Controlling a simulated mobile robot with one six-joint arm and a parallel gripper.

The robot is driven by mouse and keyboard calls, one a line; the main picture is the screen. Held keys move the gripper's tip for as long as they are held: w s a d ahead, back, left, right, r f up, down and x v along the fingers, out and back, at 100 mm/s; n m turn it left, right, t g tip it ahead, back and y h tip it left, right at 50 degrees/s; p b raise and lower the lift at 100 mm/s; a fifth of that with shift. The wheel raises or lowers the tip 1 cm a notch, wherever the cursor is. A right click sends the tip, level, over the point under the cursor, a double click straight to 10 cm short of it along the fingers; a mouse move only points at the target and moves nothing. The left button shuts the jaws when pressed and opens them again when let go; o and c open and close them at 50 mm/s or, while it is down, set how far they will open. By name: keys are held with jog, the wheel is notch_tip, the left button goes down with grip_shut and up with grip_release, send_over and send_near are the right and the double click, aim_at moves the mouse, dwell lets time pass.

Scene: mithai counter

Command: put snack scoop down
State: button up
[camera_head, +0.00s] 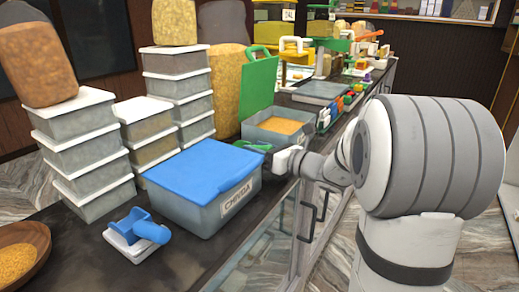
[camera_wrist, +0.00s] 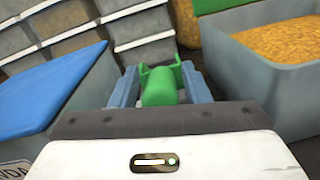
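A green scoop (camera_head: 252,147) sits at the tip of my gripper (camera_head: 268,150), between the blue-lidded box and the open snack bin. In the wrist view the green scoop (camera_wrist: 160,88) lies between the two grey-blue fingers of my gripper (camera_wrist: 160,92), which look shut on it. Its far end is partly hidden, and I cannot tell whether it touches anything below. A blue scoop (camera_head: 145,229) on a small white base (camera_head: 130,245) stands on the counter in front of the box.
The blue-lidded box (camera_head: 205,190) labelled CHIVDA is close on the left. The grey bin (camera_head: 262,138) of orange snack is close on the right. Stacked lidded containers (camera_head: 178,90) stand behind. Bare dark counter (camera_head: 195,250) shows in front, near a wooden bowl (camera_head: 38,232).

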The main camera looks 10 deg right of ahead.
jog(key=shift+o, duration=0.2)
jog(key=shift+r, duration=0.25)
jog(key=b+v, duration=0.2)
jog(key=v, duration=1)
jog(key=shift+f, duration=0.15)
